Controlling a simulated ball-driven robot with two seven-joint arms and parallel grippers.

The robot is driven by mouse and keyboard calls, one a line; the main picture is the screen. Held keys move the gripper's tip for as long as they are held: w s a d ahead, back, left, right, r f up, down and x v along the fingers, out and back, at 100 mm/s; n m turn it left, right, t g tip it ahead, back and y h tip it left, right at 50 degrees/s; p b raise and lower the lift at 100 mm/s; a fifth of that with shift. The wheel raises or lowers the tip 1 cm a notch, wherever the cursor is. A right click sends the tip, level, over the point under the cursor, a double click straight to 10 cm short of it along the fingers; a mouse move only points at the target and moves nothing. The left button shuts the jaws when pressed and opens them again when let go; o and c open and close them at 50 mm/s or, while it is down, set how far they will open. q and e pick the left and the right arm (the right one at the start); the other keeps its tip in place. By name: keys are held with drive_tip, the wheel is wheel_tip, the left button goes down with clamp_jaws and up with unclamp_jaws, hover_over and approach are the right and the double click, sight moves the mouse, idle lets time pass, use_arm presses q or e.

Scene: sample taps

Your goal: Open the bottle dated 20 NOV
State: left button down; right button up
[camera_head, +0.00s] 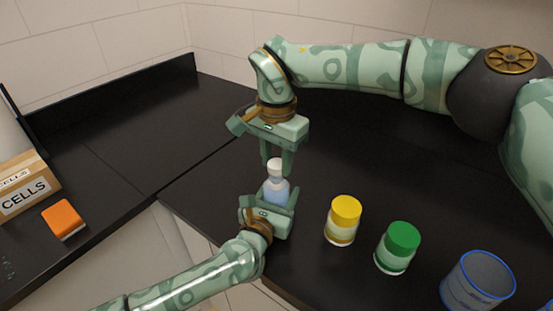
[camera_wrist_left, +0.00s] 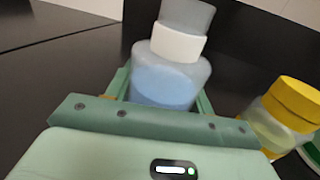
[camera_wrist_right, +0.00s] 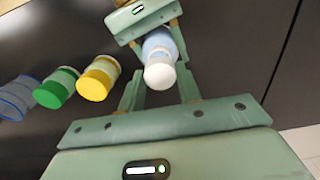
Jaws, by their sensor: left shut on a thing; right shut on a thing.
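A bottle with pale blue contents (camera_head: 276,190) and a white cap (camera_head: 275,165) stands upright between my two grippers. No date is readable on it. My left gripper (camera_head: 277,200) is shut on the bottle's body from below and in front; the body also shows between its fingers in the left wrist view (camera_wrist_left: 165,85). My right gripper (camera_head: 281,168) points down from above and is shut on the white cap, which shows end-on between its fingertips in the right wrist view (camera_wrist_right: 160,77). The cap appears to sit on the bottle.
A yellow-capped bottle (camera_head: 342,221) and a green-capped bottle (camera_head: 397,249) stand to the right, with a clear blue-rimmed container (camera_head: 478,282) beyond. On the left are an orange-and-white block (camera_head: 64,219) and a "CELLS" box (camera_head: 27,188). The dark counter behind is clear.

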sight(276, 163)
drive_tip(key=shift+r, duration=2)
use_arm(q)
drive_tip(key=shift+c, duration=2.4)
unclamp_jaws()
drive_tip(key=p+v, duration=0.2)
drive_tip(key=v, duration=1)
use_arm(e)
wheel_tip(276, 163, up, 2)
drive_tip(key=shift+s+r, duration=0.15)
drive_tip(key=shift+r, duration=0.1)
